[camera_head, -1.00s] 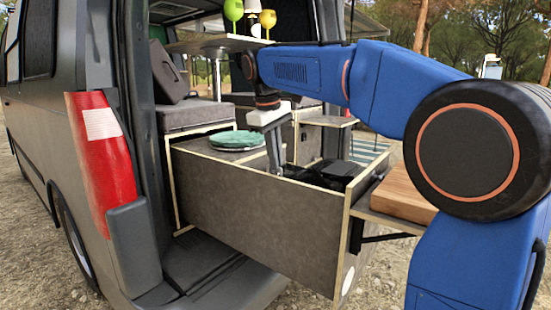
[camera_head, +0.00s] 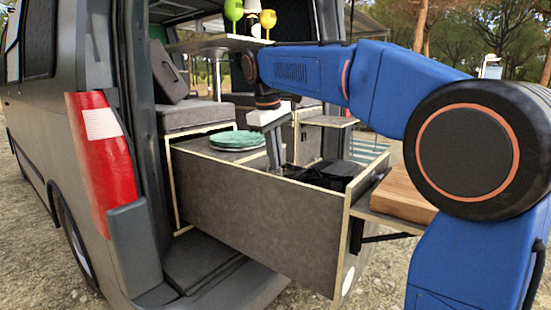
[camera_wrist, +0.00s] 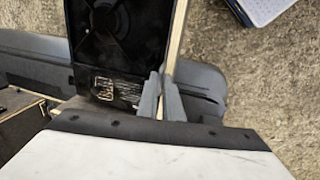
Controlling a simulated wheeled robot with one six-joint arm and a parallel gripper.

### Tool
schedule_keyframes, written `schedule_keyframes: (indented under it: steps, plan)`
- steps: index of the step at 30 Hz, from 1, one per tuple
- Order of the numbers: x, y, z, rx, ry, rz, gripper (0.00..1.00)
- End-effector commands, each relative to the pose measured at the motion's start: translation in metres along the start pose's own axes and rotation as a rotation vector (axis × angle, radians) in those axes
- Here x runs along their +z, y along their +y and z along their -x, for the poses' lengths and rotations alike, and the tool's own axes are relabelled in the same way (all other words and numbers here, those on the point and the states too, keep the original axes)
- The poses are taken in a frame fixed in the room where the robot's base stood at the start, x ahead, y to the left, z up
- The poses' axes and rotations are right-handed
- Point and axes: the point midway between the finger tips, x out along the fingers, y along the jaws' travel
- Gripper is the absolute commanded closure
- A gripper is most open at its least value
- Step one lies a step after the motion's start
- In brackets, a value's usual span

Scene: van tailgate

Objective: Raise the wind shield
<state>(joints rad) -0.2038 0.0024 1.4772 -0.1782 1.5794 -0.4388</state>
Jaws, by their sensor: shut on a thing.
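A black stove-like unit (camera_head: 335,175) sits in the pulled-out drawer. It also shows in the wrist view (camera_wrist: 115,25), with a round burner shape and a printed label. My gripper (camera_head: 277,170) points down into the drawer at the left end of the black unit. In the wrist view the fingers (camera_wrist: 160,100) are closed on a thin edge beside the black unit, close to a pale wooden rim. I cannot clearly make out the wind shield or tell it from the surrounding edges. The fingertips are partly hidden by the drawer wall in the head view.
The grey drawer (camera_head: 255,205) juts out of the open van. A table with coloured glasses (camera_head: 234,12) stands inside the van. Gravel ground surrounds the drawer.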

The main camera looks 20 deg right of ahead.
Motion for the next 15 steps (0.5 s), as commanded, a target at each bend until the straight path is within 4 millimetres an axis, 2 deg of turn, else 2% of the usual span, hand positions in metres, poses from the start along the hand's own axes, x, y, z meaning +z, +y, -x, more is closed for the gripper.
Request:
schedule_keyframes:
  steps: [5,7,15]
  plan:
    - [0.000,0.001,0.002,0.001,0.001,0.000,1.00]
    - [-0.001,0.002,0.009,0.002,0.002,0.000,1.00]
    - [-0.002,0.014,0.066,0.002,0.003,-0.001,1.00]
